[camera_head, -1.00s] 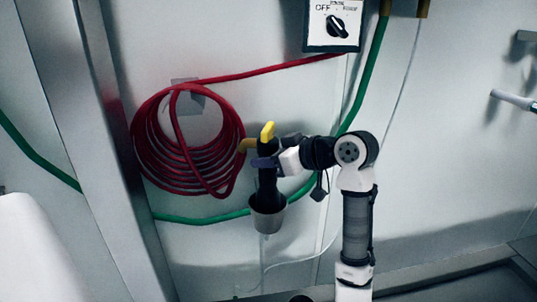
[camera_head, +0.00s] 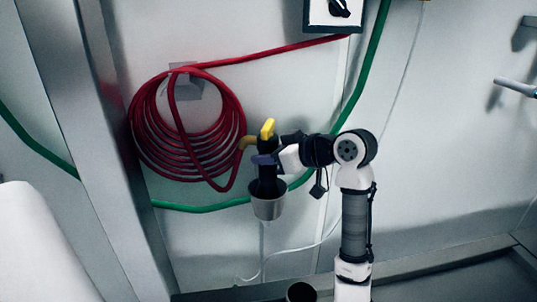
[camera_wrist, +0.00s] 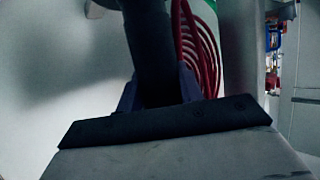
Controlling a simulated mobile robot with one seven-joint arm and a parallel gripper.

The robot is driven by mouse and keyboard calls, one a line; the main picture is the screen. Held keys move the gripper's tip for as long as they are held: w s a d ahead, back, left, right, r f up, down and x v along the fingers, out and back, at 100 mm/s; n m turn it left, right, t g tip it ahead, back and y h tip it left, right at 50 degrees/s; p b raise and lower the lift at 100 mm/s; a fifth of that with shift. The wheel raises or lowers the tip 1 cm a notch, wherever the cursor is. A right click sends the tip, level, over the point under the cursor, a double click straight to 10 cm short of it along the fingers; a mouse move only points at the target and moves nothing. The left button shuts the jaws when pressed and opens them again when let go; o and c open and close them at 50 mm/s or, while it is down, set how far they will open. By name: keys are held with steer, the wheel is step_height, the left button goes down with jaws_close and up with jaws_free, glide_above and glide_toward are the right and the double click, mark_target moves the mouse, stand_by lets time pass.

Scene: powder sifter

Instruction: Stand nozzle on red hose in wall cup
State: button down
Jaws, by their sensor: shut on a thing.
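The nozzle (camera_head: 267,172) is a dark upright body with a yellow lever on top and a brass fitting on its left, by the red hose (camera_head: 188,135). The red hose hangs in a coil on a wall hook. My gripper (camera_head: 266,159) is shut on the nozzle from the right. The grey wall cup (camera_head: 267,206) is directly below, and the nozzle's lower end is inside its mouth. How deep it sits is hidden by the cup wall. In the wrist view, the dark nozzle body (camera_wrist: 150,50) stands between the purple fingers (camera_wrist: 157,88).
A green hose (camera_head: 368,90) runs along the wall behind my arm. A switch box (camera_head: 333,14) is above. A steel post (camera_head: 95,120) stands at left. A dark round opening (camera_head: 300,292) shows at the bottom. The wall right of my arm is mostly clear.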

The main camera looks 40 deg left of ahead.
steer(key=shift+f+b, duration=0.35)
steer(key=shift+f, duration=0.15)
stand_by(0.3)
steer(key=c, duration=0.8)
jaws_free()
steer(key=shift+c, duration=0.2)
steer(key=shift+f, duration=0.1)
steer(key=b+v, duration=0.2)
steer(key=v, duration=1.2)
steer(key=shift+b, duration=0.35)
steer(key=shift+a, duration=0.1)
